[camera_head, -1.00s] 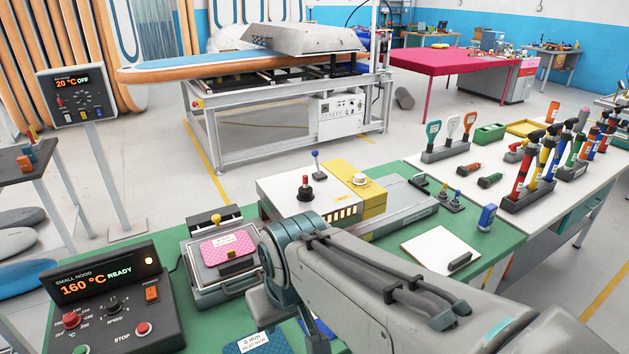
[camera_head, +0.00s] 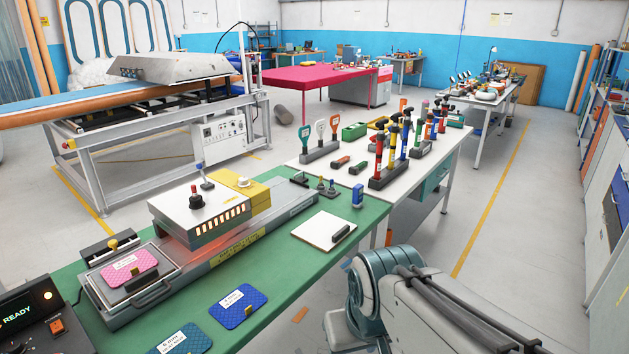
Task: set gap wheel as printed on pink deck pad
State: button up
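The pink deck pad (camera_head: 130,268) lies on a grey sliding tray at the left end of the green bench. It bears a white printed label, too small to read, and a small brown tab at its edge. A white knob (camera_head: 243,183) sits on the yellow block behind the white hood (camera_head: 196,212); I cannot tell whether it is the gap wheel. My arm crosses the lower right, apart from these things. My gripper's fingers are not visible.
Two blue pads (camera_head: 238,306) lie on the green bench (camera_head: 275,275) in front of the tray. A red glow shows under the hood's front edge. Grey floor is open at right.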

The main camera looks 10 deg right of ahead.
aim_at(244, 181)
jog(key=z, duration=0.1)
jog(key=k, duration=0.3)
jog(key=z, duration=0.95)
jog(key=i, duration=1.4)
jog(key=u, duration=0.8)
jog(key=i, duration=0.85)
jog(key=u, duration=1)
